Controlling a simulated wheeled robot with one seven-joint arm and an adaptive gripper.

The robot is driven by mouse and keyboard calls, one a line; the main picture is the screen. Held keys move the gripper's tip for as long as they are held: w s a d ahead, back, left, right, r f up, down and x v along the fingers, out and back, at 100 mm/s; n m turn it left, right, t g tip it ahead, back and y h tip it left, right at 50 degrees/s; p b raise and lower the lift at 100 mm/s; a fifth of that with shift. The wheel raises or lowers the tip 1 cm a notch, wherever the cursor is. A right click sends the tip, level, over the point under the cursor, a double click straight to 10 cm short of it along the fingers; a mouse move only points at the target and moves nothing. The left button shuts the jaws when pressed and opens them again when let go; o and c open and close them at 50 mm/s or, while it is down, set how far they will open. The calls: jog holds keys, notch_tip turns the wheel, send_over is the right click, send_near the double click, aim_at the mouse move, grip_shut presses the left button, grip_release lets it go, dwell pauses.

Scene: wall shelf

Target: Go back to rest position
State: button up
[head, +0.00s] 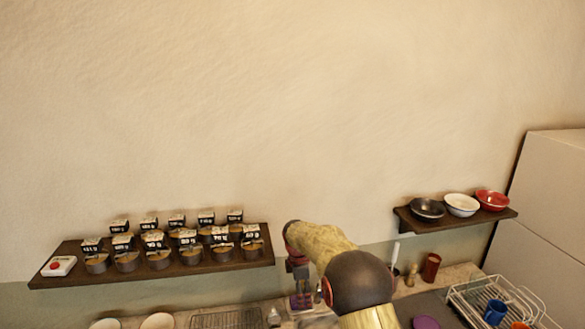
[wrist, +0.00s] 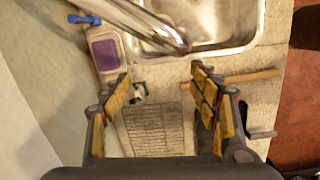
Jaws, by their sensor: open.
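My gripper (wrist: 162,100) is open and empty in the wrist view, with its two yellow-padded fingers spread apart. It points down over the counter beside the sink (wrist: 215,22). In the head view my arm reaches forward between the two wall shelves, and its fingers are hidden or too small to tell. A dark grid-like mat or rack (wrist: 150,128) lies on the counter below the fingers.
A left wall shelf (head: 150,275) holds several labelled tins and a white box with a red spot (head: 58,266). A right shelf (head: 455,222) holds black, white and red bowls. A dish rack (head: 470,297) stands at lower right. A faucet (wrist: 140,22) crosses the wrist view. The wall above is clear.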

jog(key=s+d+r+m+t+b, duration=0.1)
jog(key=s+d+r+m+b, duration=0.3)
jog(key=s, duration=0.3)
jog(key=s+d+r+m+t+y+b, duration=0.1)
jog(key=s+d+r+m+b, duration=0.2)
jog(key=s+r, duration=0.4)
jog(key=s+d+r+m+t+b, duration=0.1)
jog(key=s+d+r+m+b, duration=0.3)
jog(key=s, duration=0.4)
jog(key=s+d+f+m+b, duration=0.1)
jog(key=s+f+m+b, duration=0.1)
jog(key=s, duration=0.6)
jog(key=s+d+f+m+t+b, duration=0.1)
jog(key=s+f+m+b, duration=0.1)
jog(key=s, duration=0.7)
jog(key=s+d+f+m+t+b, duration=0.1)
jog(key=s+d+f+m+b, duration=0.1)
jog(key=s, duration=0.6)
jog(key=shift+s+f+m+b, duration=0.15)
jog(key=shift+f+m+b, duration=0.4)
jog(key=shift+f+m, duration=0.4)
jog(key=shift+o, duration=0.5)
jog(key=shift+d+r, duration=0.1)
